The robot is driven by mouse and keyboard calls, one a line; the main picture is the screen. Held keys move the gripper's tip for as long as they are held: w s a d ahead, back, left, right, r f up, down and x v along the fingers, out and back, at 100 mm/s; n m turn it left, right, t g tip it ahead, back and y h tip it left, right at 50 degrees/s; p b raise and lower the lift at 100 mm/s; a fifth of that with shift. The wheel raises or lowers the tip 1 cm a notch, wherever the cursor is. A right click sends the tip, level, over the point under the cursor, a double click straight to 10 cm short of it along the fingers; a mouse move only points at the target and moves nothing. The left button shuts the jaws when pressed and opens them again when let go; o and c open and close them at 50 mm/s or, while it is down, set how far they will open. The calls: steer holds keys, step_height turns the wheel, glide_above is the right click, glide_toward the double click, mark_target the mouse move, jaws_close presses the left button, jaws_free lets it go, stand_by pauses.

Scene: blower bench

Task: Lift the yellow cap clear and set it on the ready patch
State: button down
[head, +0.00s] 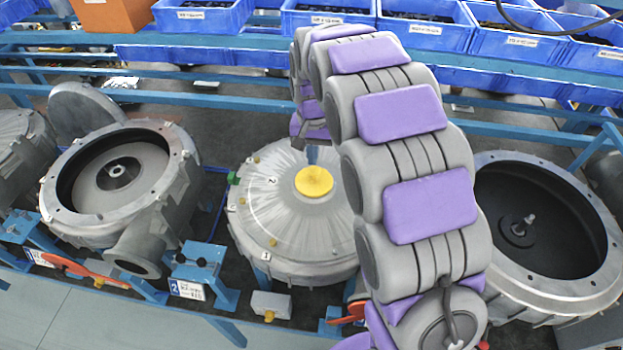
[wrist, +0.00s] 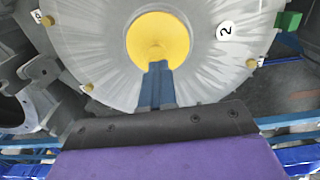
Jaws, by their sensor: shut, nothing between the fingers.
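The yellow cap (head: 314,181) is a round disc at the centre of the grey metal cover (head: 290,235) on the middle blower. It also shows in the wrist view (wrist: 158,35), with a small raised middle. My gripper (wrist: 158,68) has its blue fingers together, with nothing between them. In the wrist view the fingertips overlap the near part of the cap. In the head view my gripper (head: 312,160) shows just behind the cap, partly hidden by my arm. I cannot tell whether the tips touch the cap. I cannot make out a ready patch.
An open blower housing (head: 120,185) stands at the left, another (head: 550,225) at the right. Blue bins (head: 330,22) line the back shelf above blue rails. A green block (head: 234,178) sits at the cover's left rim. A grey surface (head: 60,318) at front left looks clear.

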steer(key=shift+w+d+r, duration=0.1)
steer(key=shift+d+r, duration=0.2)
steer(key=shift+d, duration=0.2)
steer(key=c, duration=1.5)
jaws_free()
steer(key=shift+a, duration=0.15)
steer(key=shift+c, duration=0.2)
steer(key=shift+o, duration=0.8)
steer(key=shift+a, duration=0.4)
steer(key=shift+d+r, duration=0.15)
step_height(320, 180, up, 17)
steer(key=b, duration=0.1)
steer(key=shift+a, duration=0.25)
steer(key=shift+w, duration=0.1)
